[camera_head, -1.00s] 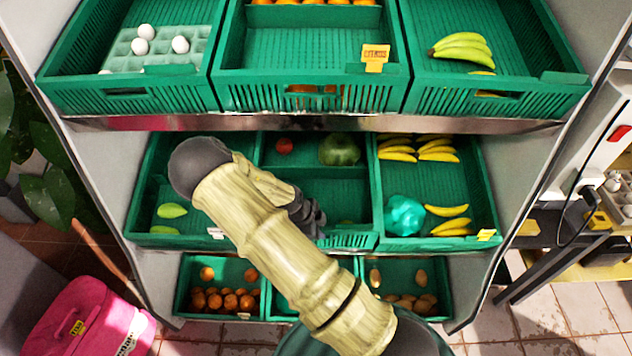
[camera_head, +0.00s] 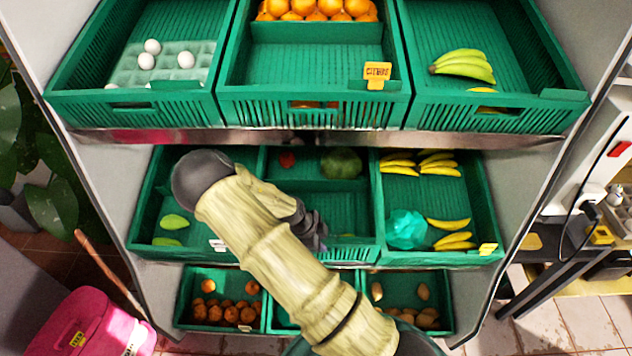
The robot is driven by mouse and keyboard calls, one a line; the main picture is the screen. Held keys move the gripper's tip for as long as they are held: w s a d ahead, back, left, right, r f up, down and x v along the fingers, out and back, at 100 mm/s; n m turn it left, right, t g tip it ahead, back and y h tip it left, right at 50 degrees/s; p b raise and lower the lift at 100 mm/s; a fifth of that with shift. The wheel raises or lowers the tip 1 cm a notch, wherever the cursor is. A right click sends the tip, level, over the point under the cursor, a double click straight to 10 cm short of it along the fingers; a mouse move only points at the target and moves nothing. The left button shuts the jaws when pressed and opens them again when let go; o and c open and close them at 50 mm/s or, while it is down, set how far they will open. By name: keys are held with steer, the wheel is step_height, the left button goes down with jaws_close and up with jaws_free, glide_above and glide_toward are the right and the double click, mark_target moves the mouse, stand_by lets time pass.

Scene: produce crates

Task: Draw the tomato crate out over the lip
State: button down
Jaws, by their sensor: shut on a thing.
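The tomato crate (camera_head: 350,253) is the green middle crate on the middle shelf. A round red tomato (camera_head: 287,159) lies at its back left, beside a dark green melon (camera_head: 341,163) at the back right. My gripper (camera_head: 314,238) is dark and sits at this crate's front, shut on it. My pale arm hides the crate's left front part and most of the grip, so the finger contact is not clear. The crate's front stands roughly level with its neighbours. The middle shelf's lip is hidden under the crates.
A green crate with two light green fruits (camera_head: 173,221) stands on the left. Another with bananas (camera_head: 452,239) and a teal bag (camera_head: 407,229) stands close on the right. The upper shelf's metal lip (camera_head: 480,142) overhangs. Lower crates hold brown produce (camera_head: 232,313). A pink bin (camera_head: 95,320) stands front left.

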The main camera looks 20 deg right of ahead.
steer(key=shift+s+r+p, duration=0.15)
steer(key=shift+r+p, duration=0.5)
steer(key=shift+r, duration=0.05)
stand_by(0.5)
steer(key=s+a+f+b, duration=0.2)
steer(key=s+b, duration=0.1)
steer(key=s, duration=0.3)
steer(key=s+a+f+b, duration=0.2)
steer(key=s+b, duration=0.1)
steer(key=s, duration=0.4)
steer(key=shift+s+a, duration=0.2)
steer(key=shift+s, duration=0.1)
stand_by(2.3)
steer(key=shift+w+r, duration=0.1)
stand_by(0.4)
steer(key=shift+w+f+b, duration=0.2)
steer(key=shift+f+b, duration=0.25)
steer(key=shift+f, duration=0.2)
stand_by(1.7)
